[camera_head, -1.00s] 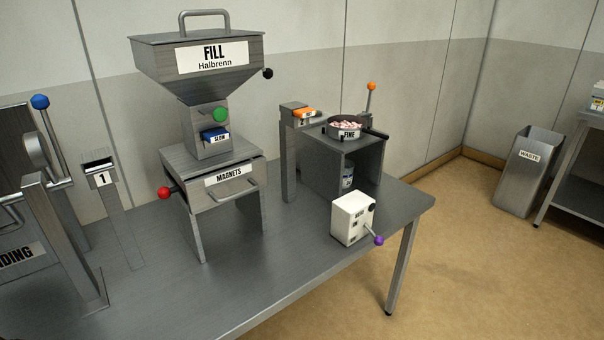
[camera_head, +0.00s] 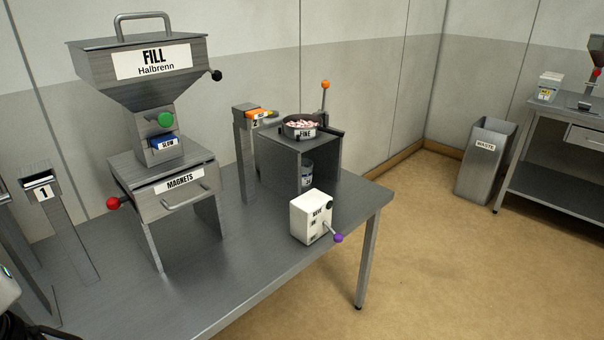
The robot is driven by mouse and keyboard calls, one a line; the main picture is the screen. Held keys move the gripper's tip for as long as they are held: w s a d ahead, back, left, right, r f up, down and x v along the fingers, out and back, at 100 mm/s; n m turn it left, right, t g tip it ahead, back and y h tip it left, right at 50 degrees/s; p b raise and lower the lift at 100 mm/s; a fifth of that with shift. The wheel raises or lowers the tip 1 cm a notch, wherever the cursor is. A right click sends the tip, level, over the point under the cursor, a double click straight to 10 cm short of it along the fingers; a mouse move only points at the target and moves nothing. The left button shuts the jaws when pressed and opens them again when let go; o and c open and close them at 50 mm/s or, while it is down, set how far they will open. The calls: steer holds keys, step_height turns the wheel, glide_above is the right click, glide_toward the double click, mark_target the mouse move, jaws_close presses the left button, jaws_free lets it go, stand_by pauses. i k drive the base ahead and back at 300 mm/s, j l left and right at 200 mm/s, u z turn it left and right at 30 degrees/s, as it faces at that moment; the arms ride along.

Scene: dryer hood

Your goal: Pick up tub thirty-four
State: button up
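A small tub (camera_head: 307,173) with a white label stands inside the open grey stand under the black sieve pan marked FINE (camera_head: 301,133). Its number is too small to read. I cannot tell which one is tub thirty-four. A piece of my own arm shows at the lower left edge. My gripper is not in view.
The steel table (camera_head: 240,262) carries the FILL hopper (camera_head: 150,62), the MAGNETS drawer (camera_head: 178,186), and a white switch box (camera_head: 308,218) with a purple-knobbed lever. A WASTE bin (camera_head: 485,162) stands by the right bench (camera_head: 560,187). The floor between the table and bench is clear.

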mark_target(307, 165)
steer(key=i+l+u, duration=0.2)
steer(key=i+l, duration=0.15)
steer(key=l, duration=0.3)
steer(key=i+l, duration=0.2)
steer(key=l, duration=0.15)
steer(key=i+l+u, duration=0.15)
steer(key=l, duration=0.15)
steer(key=i+l+u, duration=0.1)
steer(key=l, duration=0.25)
steer(key=i+l+u, duration=0.1)
steer(key=l, duration=0.3)
steer(key=i+l, duration=0.2)
steer(key=l, duration=0.2)
steer(key=i+l+u, duration=0.15)
steer(key=l, duration=0.2)
steer(key=i+l+u, duration=0.1)
steer(key=l, duration=0.2)
steer(key=i+l, duration=0.2)
steer(key=i+l+u, duration=0.15)
steer(key=l, duration=0.2)
steer(key=i, duration=0.3)
